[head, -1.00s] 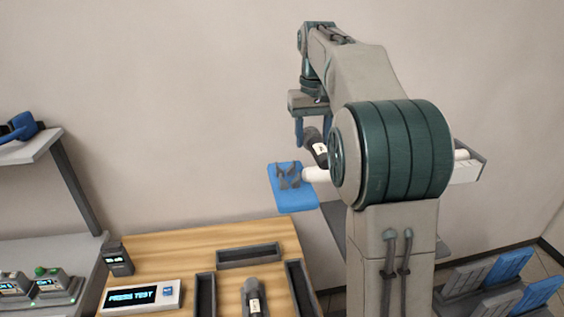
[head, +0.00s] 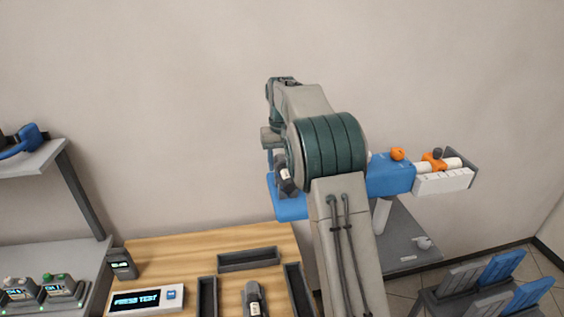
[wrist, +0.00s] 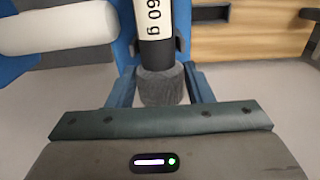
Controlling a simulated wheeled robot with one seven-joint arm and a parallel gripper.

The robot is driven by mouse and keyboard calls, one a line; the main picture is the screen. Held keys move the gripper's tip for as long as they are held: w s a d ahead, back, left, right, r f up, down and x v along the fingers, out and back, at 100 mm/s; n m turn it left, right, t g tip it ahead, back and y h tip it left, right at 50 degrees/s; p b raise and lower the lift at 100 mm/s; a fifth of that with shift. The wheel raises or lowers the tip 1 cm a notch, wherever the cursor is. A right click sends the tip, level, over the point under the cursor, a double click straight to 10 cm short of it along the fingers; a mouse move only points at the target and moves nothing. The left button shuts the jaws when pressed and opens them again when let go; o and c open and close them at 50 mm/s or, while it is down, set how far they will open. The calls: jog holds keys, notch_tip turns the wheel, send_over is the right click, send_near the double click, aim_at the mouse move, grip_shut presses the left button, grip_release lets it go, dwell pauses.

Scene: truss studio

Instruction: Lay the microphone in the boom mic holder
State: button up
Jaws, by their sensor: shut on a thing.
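The microphone (head: 286,178), dark with a white label, is held tilted by my gripper. In the wrist view the microphone (wrist: 158,85) stands between the two blue fingers of my gripper (wrist: 155,68), its grey mesh head towards the palm and "60 g" on the label. The boom mic holder (head: 291,209) shows as a blue plate just below the microphone in the head view. Its grey cradle is hidden now behind the microphone and my arm. I cannot tell whether the microphone touches it.
A white cylinder (wrist: 58,24) lies close on the left in the wrist view. The boom's blue block (head: 391,176) extends right. A wooden table (head: 185,255) below holds dark trays, a second microphone (head: 254,299) and a display box (head: 148,299). A shelf (head: 35,167) stands left.

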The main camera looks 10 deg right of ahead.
jog(key=shift+f, duration=0.55)
jog(key=shift+f, duration=0.1)
jog(key=o, duration=1.2)
jog(key=shift+f, duration=0.1)
jog(key=shift+o, duration=0.2)
